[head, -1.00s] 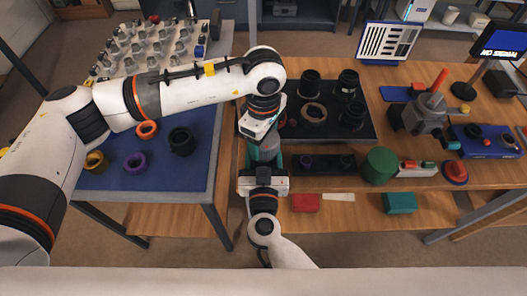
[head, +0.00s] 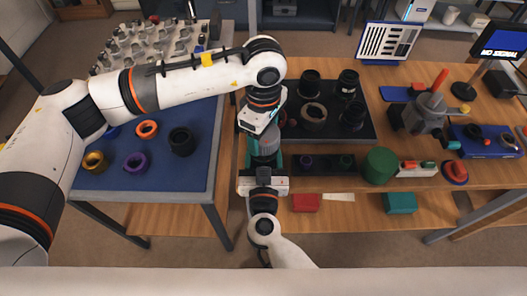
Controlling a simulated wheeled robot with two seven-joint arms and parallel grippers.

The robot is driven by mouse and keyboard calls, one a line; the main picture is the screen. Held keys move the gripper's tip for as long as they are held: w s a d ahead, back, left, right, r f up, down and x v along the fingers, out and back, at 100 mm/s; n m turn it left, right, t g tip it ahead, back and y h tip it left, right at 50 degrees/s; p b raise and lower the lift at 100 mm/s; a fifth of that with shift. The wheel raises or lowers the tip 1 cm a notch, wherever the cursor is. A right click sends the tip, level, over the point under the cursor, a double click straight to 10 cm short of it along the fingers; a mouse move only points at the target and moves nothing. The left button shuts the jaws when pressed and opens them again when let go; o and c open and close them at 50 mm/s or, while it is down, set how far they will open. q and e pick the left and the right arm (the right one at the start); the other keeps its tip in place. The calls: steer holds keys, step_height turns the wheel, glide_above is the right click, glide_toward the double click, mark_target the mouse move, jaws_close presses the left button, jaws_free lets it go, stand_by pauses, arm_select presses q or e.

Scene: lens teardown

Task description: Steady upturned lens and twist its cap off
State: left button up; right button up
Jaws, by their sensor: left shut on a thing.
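The upturned lens (head: 265,158) stands upright at the bench's left part, small and partly hidden between my two grippers. Its lower part looks dark, and a grey round piece (head: 269,140), which looks like its cap end, sits above it. My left gripper (head: 262,132) comes from above and is shut on the grey piece; its fingertips are mostly hidden. My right gripper (head: 265,164) comes from the near side, with teal fingers on either side of the lens's lower part. I cannot tell whether they touch it.
A black tray (head: 374,134) with several lens parts lies right of the grippers. A dark block (head: 322,166) and a green cylinder (head: 380,166) stand in front of it. A blue-topped table (head: 205,170) with coloured rings is at the left. Red and teal boxes lie on the lower shelf.

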arm_select(q)
steer(key=shift+r, duration=0.15)
steer(key=shift+r, duration=2.4)
arm_select(e)
steer(key=o, duration=1.4)
steer(key=shift+c, duration=0.2)
arm_select(q)
steer(key=shift+r, duration=0.1)
arm_select(e)
steer(key=shift+s+r, duration=0.1)
arm_select(q)
steer(key=shift+r+p, duration=0.9)
steer(key=shift+p, duration=0.1)
arm_select(e)
steer(key=shift+s+r, duration=0.2)
steer(key=shift+s, duration=0.45)
steer(key=shift+s+r, duration=0.15)
steer(key=shift+s, duration=0.45)
arm_select(q)
steer(key=shift+r+p, duration=1.65)
steer(key=shift+r, duration=0.05)
arm_select(e)
steer(key=shift+s+r, duration=0.2)
steer(key=shift+s, duration=0.85)
steer(key=shift+s+r, duration=0.2)
steer(key=shift+s, duration=0.9)
steer(key=shift+s+r, duration=0.2)
steer(key=shift+s, duration=0.85)
steer(key=shift+w, duration=0.1)
